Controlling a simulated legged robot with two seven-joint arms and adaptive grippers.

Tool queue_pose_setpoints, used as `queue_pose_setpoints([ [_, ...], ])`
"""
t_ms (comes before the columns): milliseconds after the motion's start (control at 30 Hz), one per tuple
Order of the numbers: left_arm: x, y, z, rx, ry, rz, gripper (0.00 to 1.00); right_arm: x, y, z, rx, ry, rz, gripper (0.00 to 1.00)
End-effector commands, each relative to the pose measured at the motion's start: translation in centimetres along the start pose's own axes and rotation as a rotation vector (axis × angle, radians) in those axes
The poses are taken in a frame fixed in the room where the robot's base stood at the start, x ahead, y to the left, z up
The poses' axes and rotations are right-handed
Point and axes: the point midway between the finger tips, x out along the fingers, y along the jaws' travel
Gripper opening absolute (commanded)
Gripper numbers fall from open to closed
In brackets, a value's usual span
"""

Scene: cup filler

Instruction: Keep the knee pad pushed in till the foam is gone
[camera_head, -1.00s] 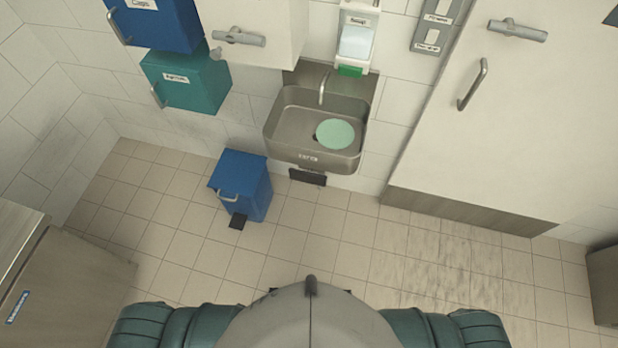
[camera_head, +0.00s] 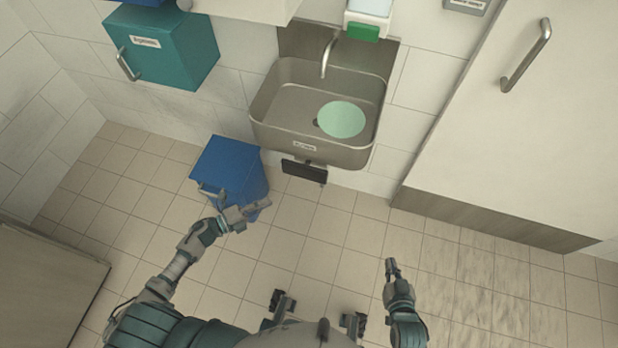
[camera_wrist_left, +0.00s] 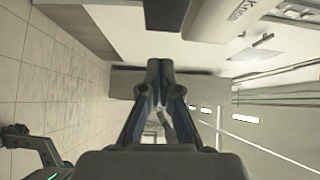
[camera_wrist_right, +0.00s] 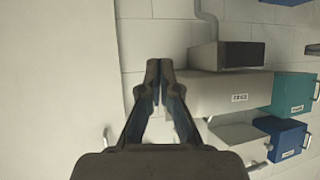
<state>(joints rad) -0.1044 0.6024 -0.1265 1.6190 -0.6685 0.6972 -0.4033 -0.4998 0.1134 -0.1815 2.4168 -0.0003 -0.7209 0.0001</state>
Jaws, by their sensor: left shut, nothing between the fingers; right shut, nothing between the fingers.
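The dark knee pad (camera_head: 304,172) is under the front of the metal sink (camera_head: 265,122), below a small label. A dark block, likely the same pad (camera_wrist_left: 166,14), is at the top of the left wrist view. A flat pale green round patch, likely the foam (camera_head: 342,119), lies in the basin. My left gripper (camera_head: 262,205) is shut and empty, in front of the blue bin, left of and nearer than the pad, apart from it. My right gripper (camera_head: 391,264) is shut and empty over the floor, right of and nearer than the pad.
A blue bin (camera_head: 225,168) stands on the floor left of the sink, partly behind my left gripper. A teal cabinet (camera_head: 165,48) hangs at upper left. A tap (camera_head: 326,55) and a green-tipped dispenser (camera_head: 363,31) are above the basin. A large white door (camera_head: 480,130) is at right. Middle floor is clear.

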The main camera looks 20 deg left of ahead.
Motion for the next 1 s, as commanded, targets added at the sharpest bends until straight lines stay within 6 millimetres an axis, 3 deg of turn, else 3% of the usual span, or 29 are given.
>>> queue_pose_setpoints([
  [567, 1.0, -0.5, -0.5, 0.036, 0.034, -0.009, 0.00, -0.5, 0.0, -1.0, 0.003, 0.029, -0.002, 0.00],
  [667, 2.3, -0.5, -0.5, 0.036, 0.033, -0.009, 0.00, -0.3, -0.1, -1.2, 0.002, 0.047, -0.003, 0.00],
  [1000, 9.5, -0.5, -0.7, 0.035, 0.033, -0.010, 0.00, 0.0, -0.4, -3.1, 0.005, 0.166, -0.011, 0.00],
])
